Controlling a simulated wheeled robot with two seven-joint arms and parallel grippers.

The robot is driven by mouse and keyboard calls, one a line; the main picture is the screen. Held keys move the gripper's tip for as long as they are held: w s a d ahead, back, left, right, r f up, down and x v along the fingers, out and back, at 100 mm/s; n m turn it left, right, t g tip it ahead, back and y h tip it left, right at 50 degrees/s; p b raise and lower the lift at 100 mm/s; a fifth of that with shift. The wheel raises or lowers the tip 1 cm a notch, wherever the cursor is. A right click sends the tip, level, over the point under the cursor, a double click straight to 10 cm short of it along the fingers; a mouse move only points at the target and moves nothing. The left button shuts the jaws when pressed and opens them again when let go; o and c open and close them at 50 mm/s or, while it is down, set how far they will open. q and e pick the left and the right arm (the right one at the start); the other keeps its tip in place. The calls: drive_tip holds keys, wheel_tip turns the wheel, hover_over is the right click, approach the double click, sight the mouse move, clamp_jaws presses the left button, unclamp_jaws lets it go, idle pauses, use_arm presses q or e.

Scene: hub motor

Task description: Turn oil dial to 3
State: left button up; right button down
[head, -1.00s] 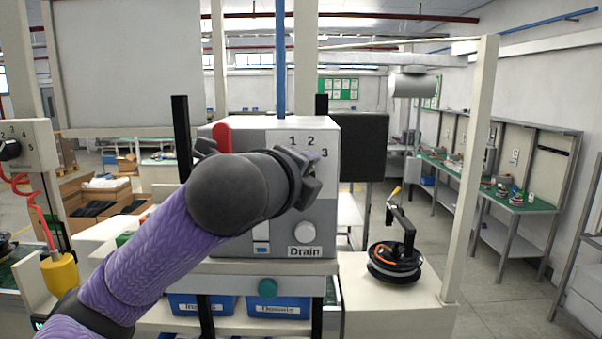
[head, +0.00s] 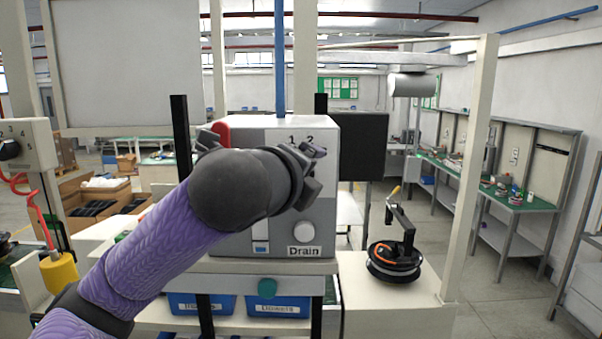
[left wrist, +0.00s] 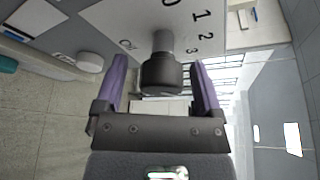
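The grey-and-white machine (head: 330,190) stands at the centre of the head view, with the numbers 1 and 2 (head: 310,140) showing above my left gripper. My left gripper (head: 312,167) is in front of the panel and hides the oil dial and the 3 there. In the left wrist view the dark dial knob (left wrist: 161,75) stands out from the panel, between my open left gripper's purple fingers (left wrist: 160,82), with a gap on each side. The numbers 1, 2, 3 (left wrist: 203,36) show beside it. I cannot make out the dial's pointer. My right gripper is not in view.
A round white knob (head: 304,232) sits above the "Drain" label (head: 304,251). A red lever (head: 221,133) is at the machine's upper left. A black-and-orange spool (head: 394,262) stands on the white bench at right. Blue bins (head: 278,306) sit below.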

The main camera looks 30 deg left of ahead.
use_arm(q)
drive_tip(key=shift+s, duration=0.1)
drive_tip(key=b+v, duration=0.1)
drive_tip(key=v, duration=0.8)
drive_tip(key=shift+s+b, duration=0.35)
drive_tip(key=shift+s, duration=0.05)
drive_tip(key=shift+d, duration=0.1)
